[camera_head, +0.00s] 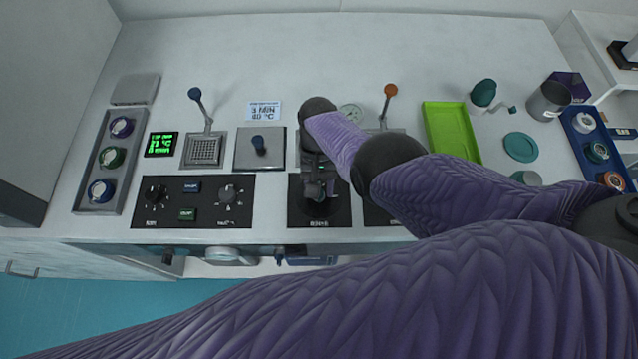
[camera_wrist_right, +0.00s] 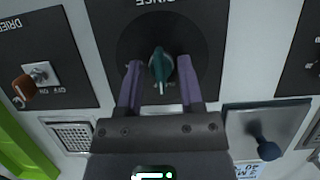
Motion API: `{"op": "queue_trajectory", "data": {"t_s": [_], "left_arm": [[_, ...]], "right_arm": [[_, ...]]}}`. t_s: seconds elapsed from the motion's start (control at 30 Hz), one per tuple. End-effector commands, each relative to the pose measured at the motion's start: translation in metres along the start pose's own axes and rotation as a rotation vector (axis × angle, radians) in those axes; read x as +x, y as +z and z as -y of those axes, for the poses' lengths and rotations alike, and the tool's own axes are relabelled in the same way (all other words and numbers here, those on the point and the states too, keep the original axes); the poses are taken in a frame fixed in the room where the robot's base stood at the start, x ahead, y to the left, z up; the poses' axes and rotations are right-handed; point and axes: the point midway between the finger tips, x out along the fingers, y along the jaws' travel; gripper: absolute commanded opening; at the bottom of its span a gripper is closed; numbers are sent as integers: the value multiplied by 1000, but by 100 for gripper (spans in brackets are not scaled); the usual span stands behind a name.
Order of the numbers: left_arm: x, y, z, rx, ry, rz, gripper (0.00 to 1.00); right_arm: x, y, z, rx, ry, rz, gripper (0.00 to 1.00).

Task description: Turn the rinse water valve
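The rinse water valve is a teal knob (camera_wrist_right: 161,64) on a round dark plate, on a black panel (camera_wrist_right: 205,15) whose label reads RINSE upside down in the right wrist view. My right gripper (camera_wrist_right: 160,68) is open, with one purple finger on each side of the knob. Gaps show between the knob and both fingers, so I see no grip on it. In the head view my right gripper (camera_head: 319,190) is over the RINSE panel (camera_head: 341,216) and hides the knob. My left gripper is not in view.
A black panel with an orange-brown switch (camera_wrist_right: 23,86) labelled DRIER is beside the rinse panel. A blue-knobbed lever (camera_wrist_right: 262,143) stands on a grey plate nearby. A green tray (camera_head: 451,131) and a metal mug (camera_head: 548,101) are at the right. The back of the worktop is mostly clear.

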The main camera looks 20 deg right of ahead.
Motion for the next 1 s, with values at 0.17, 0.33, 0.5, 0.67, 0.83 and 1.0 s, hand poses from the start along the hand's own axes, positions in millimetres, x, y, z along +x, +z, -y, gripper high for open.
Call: {"op": "queue_trajectory", "data": {"t_s": [0.17, 0.33, 0.5, 0.67, 0.83, 1.0], "left_arm": [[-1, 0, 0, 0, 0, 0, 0], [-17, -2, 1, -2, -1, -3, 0], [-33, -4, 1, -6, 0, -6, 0], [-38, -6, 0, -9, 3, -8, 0], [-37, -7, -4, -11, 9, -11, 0], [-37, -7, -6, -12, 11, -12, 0]], "right_arm": [[-1, 0, 0, 1, -1, -1, 48], [-34, 1, 0, 1, -1, -5, 48], [-77, 1, 0, 0, -1, -4, 48], [-98, 0, 0, 0, 0, -2, 48], [-100, 0, 0, 0, 0, 0, 48], [-100, 0, 0, 0, 0, 0, 48]]}}
